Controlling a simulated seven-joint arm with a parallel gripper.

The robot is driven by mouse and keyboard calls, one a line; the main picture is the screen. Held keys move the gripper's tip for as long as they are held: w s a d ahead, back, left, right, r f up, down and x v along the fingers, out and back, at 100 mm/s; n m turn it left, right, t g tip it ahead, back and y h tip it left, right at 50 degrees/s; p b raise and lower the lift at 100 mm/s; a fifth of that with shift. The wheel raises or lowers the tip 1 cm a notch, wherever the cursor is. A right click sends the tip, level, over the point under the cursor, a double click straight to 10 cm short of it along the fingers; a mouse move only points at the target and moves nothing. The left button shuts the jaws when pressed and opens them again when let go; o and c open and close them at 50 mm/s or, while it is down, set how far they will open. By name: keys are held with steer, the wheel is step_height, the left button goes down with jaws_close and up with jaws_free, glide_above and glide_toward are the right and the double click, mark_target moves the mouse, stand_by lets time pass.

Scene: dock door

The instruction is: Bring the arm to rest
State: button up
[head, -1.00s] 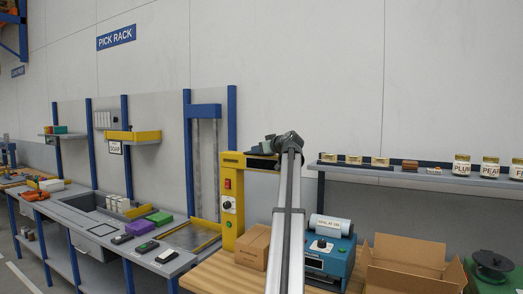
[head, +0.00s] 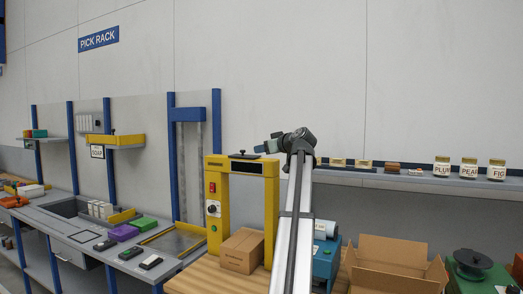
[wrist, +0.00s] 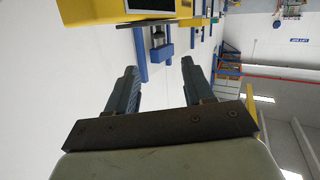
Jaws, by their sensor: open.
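My arm rises from the bottom middle of the head view. Its end, with my gripper (head: 268,144), points left above the yellow frame (head: 214,200) of the bench machine. In the wrist view my gripper (wrist: 158,78) shows two dark fingers spread apart with nothing between them. Past the fingertips lie the pale wall and, farther off, blue rack posts. The gripper touches nothing that I can see.
A closed carton (head: 242,250) stands by the yellow frame on the wooden bench. A blue machine (head: 325,258) and an open carton (head: 395,262) stand to the right. A shelf (head: 420,181) with jars runs along the wall behind. The air above the arm is clear.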

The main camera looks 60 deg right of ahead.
stand_by(0.6)
